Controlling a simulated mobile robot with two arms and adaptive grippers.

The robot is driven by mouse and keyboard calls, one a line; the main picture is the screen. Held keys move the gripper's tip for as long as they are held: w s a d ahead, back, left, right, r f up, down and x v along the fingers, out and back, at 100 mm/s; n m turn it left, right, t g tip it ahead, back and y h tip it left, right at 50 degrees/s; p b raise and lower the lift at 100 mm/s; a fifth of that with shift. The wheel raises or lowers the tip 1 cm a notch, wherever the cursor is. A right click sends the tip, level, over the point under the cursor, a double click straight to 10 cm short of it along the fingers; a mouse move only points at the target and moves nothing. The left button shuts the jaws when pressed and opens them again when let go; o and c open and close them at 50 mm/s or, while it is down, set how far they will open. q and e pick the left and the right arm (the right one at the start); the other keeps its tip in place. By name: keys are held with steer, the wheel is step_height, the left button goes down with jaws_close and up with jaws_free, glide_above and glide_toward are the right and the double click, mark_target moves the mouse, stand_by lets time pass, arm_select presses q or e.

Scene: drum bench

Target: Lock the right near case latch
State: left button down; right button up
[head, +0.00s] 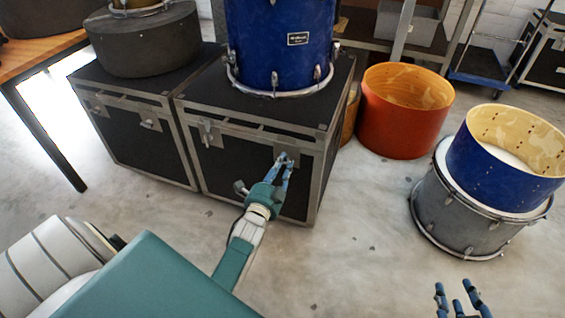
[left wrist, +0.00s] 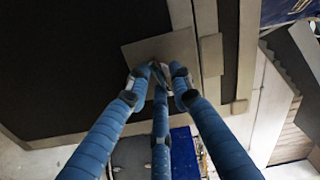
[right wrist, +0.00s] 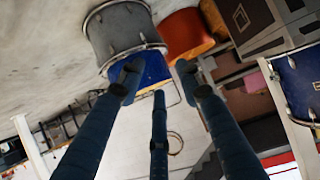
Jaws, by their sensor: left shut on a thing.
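The right black case (head: 245,160) has metal edges and a latch at each end of its front. The latch (head: 280,155) at the right end is mostly hidden by my left gripper (head: 285,162). My left gripper is shut on it, and the left wrist view shows my fingertips (left wrist: 160,76) closed together over the pale latch plate (left wrist: 165,47). I cannot tell how the latch handle is turned. The other front latch (head: 209,133) is uncovered. My right gripper (head: 461,300) is open and empty above the floor, with its fingers apart.
A blue drum (head: 283,45) stands on this case. A second black case (head: 135,120) with a dark round case (head: 145,40) on top stands to its left. An orange drum shell (head: 400,125) and a grey drum (head: 455,215) stand at right, with floor between.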

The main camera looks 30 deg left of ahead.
arm_select(q)
steer(key=n+p, duration=0.1)
steer(key=n, duration=0.3)
steer(key=n+p, duration=0.2)
steer(key=n, duration=0.3)
steer(key=n+p, duration=0.1)
steer(key=n, duration=0.3)
steer(key=shift+d+f+n, duration=0.2)
steer(key=shift+d+n, duration=0.1)
arm_select(e)
steer(key=s+d+f+g+h, duration=0.1)
steer(key=s+d+f+g, duration=0.1)
steer(key=s, duration=0.5)
steer(key=s+d+f+g+h, duration=0.1)
steer(key=s+d+f+g, duration=0.2)
steer(key=s+f+g, duration=0.2)
steer(key=s+g, duration=0.1)
steer(key=s, duration=0.2)
steer(key=shift+s, duration=0.25)
steer(key=shift+f, duration=0.1)
arm_select(q)
steer(key=c, duration=1.7)
jaws_free()
steer(key=shift+d, duration=0.1)
steer(key=shift+o, duration=0.2)
steer(key=shift+r, duration=0.15)
arm_select(e)
steer(key=shift+d, duration=0.1)
arm_select(q)
steer(key=v, duration=1.2)
